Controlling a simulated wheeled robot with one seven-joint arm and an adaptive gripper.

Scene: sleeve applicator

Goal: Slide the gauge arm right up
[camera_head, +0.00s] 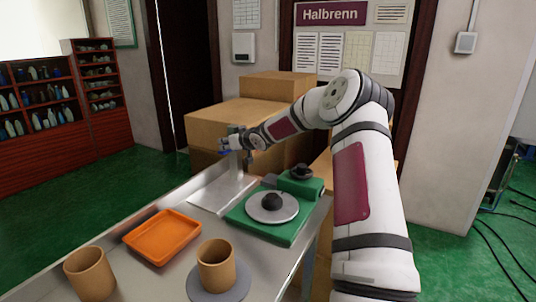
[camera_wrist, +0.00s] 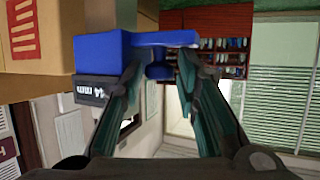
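The gauge arm appears to be the blue piece (camera_wrist: 105,50) in the wrist view, a block with a thin bar running right and a small blue knob (camera_wrist: 158,70) below it. A dark label on the block reads "44 mm". My gripper (camera_wrist: 161,68) has its two dark green fingers on either side of the knob, seemingly with small gaps. In the head view my gripper (camera_head: 232,143) is at the far end of the bench, with a little blue (camera_head: 228,152) showing at it. The gauge's stand is mostly hidden there.
A green applicator base (camera_head: 258,227) with a round grey plate (camera_head: 288,213) and dark knob stands before my arm. An orange tray (camera_head: 160,238), a brown cup (camera_head: 90,273) and another cup (camera_head: 216,266) on a grey disc are nearer. Cardboard boxes (camera_head: 225,120) stand behind the bench.

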